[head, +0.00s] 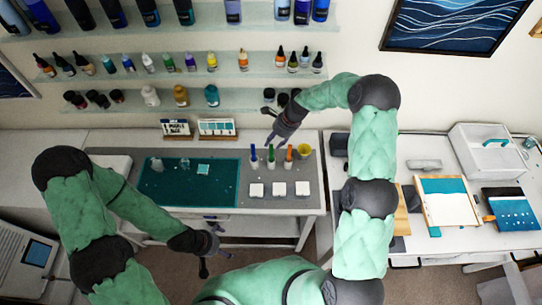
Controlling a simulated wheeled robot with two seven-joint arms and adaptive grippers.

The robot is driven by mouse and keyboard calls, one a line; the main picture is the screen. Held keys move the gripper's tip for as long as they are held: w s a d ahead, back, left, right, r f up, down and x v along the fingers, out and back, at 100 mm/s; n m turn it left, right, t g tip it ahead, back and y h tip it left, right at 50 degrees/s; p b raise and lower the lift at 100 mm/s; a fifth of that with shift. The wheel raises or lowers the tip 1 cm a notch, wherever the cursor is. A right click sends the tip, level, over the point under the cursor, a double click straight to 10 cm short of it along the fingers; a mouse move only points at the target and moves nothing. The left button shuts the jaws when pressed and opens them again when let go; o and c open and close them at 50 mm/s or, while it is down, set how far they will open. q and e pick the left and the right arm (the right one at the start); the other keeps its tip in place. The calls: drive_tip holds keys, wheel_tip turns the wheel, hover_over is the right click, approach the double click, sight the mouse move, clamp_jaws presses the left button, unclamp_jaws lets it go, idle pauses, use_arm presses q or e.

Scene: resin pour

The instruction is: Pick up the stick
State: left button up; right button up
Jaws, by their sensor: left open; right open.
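My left gripper (216,257) is open and empty in front of the table's front edge.
A teal mat (190,195) with small clear pieces covers the table's left part. Three white square blocks (279,189) lie before the row. Small signs (217,128) stand behind. Bottle shelves (175,75) line the wall. The right table (425,250) holds a white box (487,150) and boards.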

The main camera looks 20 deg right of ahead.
sight(271, 148)
drive_tip(key=shift+s+f, duration=0.15)
drive_tip(key=shift+f, duration=0.15)
drive_tip(key=shift+s+p+x, duration=0.1)
drive_tip(key=shift+p+x, duration=0.25)
drive_tip(key=shift+x, duration=0.75)
drive_tip(key=shift+s+p+x, duration=0.15)
drive_tip(key=shift+p+x, duration=0.15)
drive_tip(key=shift+x, duration=0.85)
drive_tip(key=shift+w+d, duration=0.1)
drive_tip(key=shift+d, duration=0.05)
clamp_jaws()
